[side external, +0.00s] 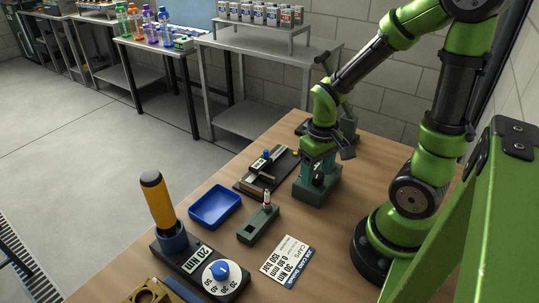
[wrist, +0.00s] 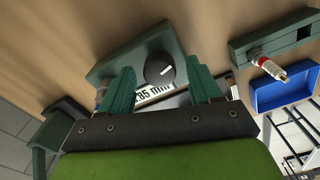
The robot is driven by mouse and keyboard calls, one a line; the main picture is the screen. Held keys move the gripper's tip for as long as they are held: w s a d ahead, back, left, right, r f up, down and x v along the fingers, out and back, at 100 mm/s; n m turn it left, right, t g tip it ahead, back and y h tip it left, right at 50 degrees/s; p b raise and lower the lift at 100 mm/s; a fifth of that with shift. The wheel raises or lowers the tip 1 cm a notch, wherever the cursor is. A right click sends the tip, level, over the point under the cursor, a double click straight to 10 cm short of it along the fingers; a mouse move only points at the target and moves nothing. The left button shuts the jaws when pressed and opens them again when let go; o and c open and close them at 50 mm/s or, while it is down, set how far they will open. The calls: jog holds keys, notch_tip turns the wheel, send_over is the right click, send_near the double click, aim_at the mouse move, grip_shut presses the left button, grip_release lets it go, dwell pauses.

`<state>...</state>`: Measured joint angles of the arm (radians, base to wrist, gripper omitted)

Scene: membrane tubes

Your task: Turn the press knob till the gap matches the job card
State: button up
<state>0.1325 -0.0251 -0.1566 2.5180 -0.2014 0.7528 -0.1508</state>
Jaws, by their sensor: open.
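The press (side external: 318,188) is a grey-green block on the wooden table under my gripper. Its round black knob (wrist: 158,68) has a white pointer line and faces the wrist camera. In the side view my gripper (side external: 320,160) is just over the press. The job card (side external: 287,260) lies flat and seems to read 0.80 mm.
A blue tray (side external: 215,207), a green holder (side external: 258,224) with a small upright fitting and a dark fixture (side external: 268,170) are beside the press. A yellow-handled tool (side external: 158,200) stands in a block with a blue-knobbed dial (side external: 222,271). Bare table surrounds the card.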

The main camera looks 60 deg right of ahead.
aim_at(315, 173)
jog(key=shift+r, duration=0.1)
notch_tip(315, 173, up, 17)
dwell(0.4)
jog(key=w+a+t+y, duration=0.1)
jog(key=a+t+y, duration=0.1)
jog(key=a+t, duration=0.5)
jog(key=a, duration=0.3)
jog(key=shift+w+r, duration=0.3)
jog(key=shift+r, duration=0.05)
jog(key=shift+d, duration=0.1)
